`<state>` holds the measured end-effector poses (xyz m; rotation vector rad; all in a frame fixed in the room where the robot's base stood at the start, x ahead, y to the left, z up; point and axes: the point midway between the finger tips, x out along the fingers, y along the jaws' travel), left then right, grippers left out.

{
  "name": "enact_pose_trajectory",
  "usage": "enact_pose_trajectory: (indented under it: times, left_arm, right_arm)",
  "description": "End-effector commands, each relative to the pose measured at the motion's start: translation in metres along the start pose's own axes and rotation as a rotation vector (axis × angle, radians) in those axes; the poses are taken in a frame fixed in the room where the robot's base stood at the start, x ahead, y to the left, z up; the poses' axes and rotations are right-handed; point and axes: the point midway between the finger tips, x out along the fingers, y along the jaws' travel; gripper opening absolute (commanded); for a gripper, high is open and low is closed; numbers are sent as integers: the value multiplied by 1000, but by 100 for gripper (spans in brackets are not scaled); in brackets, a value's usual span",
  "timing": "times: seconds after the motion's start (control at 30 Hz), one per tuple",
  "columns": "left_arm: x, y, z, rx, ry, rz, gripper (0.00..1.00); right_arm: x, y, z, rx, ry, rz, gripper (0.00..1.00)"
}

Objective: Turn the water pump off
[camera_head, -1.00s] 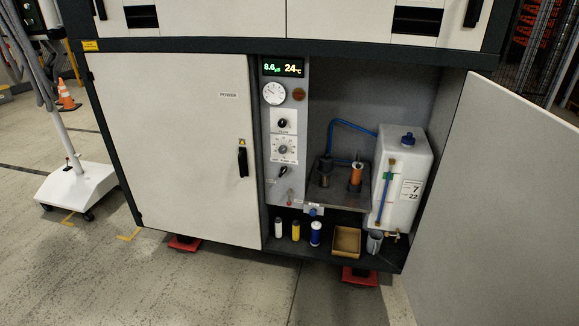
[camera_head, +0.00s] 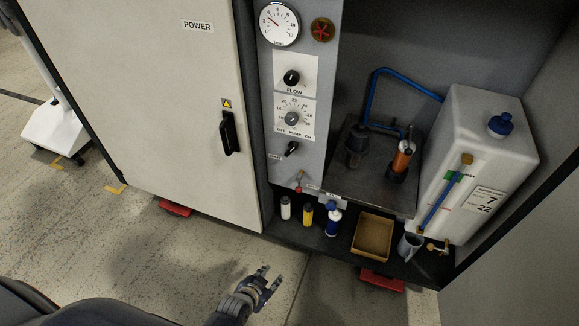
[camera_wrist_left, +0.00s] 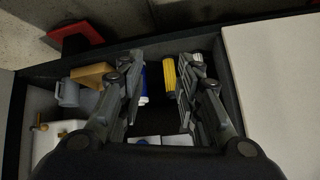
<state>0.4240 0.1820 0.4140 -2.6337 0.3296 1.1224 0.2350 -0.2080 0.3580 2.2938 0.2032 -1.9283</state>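The grey control panel stands in the open cabinet, left of the pump bay. Its black pump knob (camera_head: 291,149) sits under an "OFF PUMP ON" label, with its handle slanting up to the right, on the ON side. A round dial (camera_head: 292,118) and a black flow knob (camera_head: 291,77) are above it. My left gripper (camera_head: 262,283) is low in front of the cabinet, below the panel and touching nothing. Its fingers are spread and empty, which also shows in the left wrist view (camera_wrist_left: 157,68). My right gripper is out of view.
The closed POWER door (camera_head: 165,90) is left of the panel. Bottles (camera_head: 307,214), a cardboard box (camera_head: 373,236) and a grey cup (camera_head: 410,246) line the lower shelf. A white tank (camera_head: 470,160) stands at right. The floor before the cabinet is clear.

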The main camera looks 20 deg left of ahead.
Motion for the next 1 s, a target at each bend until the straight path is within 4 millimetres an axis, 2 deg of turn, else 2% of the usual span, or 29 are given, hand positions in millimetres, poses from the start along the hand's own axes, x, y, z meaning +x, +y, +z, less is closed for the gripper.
enact_pose_trajectory:
  times: [0.03,0.1,0.17,0.3,0.4,0.53,0.7,0.87,1.0]
  left_arm:
    - [14,-9,-26,17,75,-23,32]
    - [15,-24,-71,47,173,-58,32]
    - [12,-38,-107,73,255,-92,32]
    - [-11,-68,-183,136,438,-182,32]
    - [-36,-86,-225,177,547,-246,32]
    - [-68,-103,-262,219,651,-318,32]
    - [-94,-113,-285,246,717,-368,32]
    - [-94,-118,-295,251,729,-378,32]
    - [-81,-122,-308,251,728,-377,32]
  right_arm:
    - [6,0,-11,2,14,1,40]
    - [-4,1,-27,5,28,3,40]
    - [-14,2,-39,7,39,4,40]
    - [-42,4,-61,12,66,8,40]
    - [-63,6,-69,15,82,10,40]
    - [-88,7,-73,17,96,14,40]
    - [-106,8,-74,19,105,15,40]
    - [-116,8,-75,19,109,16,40]
    - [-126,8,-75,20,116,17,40]
